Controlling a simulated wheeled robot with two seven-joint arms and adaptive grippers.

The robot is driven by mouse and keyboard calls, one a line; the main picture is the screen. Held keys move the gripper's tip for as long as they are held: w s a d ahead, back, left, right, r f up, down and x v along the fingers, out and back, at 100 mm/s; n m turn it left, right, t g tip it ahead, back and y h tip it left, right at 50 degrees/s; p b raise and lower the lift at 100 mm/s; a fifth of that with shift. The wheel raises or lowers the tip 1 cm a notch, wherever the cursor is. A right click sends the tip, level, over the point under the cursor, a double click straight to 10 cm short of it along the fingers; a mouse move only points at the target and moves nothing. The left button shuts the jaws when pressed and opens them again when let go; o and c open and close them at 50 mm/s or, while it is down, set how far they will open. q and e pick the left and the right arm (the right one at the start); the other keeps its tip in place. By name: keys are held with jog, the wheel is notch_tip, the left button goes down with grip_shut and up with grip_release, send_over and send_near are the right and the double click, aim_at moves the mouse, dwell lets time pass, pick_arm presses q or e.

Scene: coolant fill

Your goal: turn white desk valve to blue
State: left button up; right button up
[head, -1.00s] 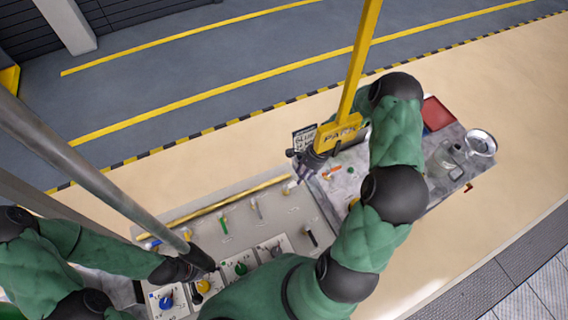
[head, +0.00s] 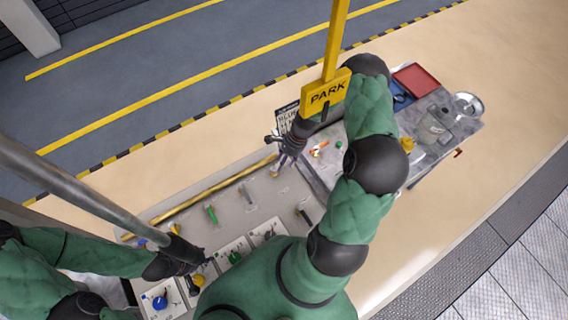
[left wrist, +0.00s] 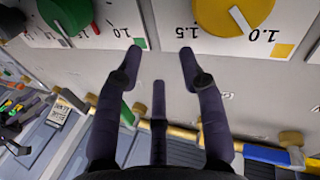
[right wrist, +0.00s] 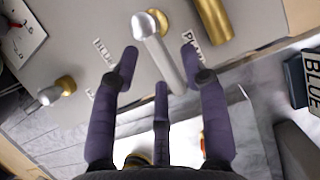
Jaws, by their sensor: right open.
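The white desk valve (right wrist: 162,50) has a pale lever on a round hub in the right wrist view. The lever runs down the picture between a label reading BLUE (right wrist: 103,52) and another (right wrist: 192,36) that is partly covered. My right gripper (right wrist: 158,52) is open, with its fingers on either side of the lever; contact cannot be told. In the head view, this gripper (head: 283,152) is at the panel's far right corner, above the valve. My left gripper (left wrist: 161,52) is open and empty, near the green and yellow dials. It is at lower left in the head view (head: 188,256).
The panel also carries a green lever (head: 211,214), a grey lever (head: 246,194) and a black one (head: 304,216).

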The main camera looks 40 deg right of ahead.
jog(key=shift+w+a+f, duration=0.1)
jog(key=shift+f, duration=0.1)
grip_shut()
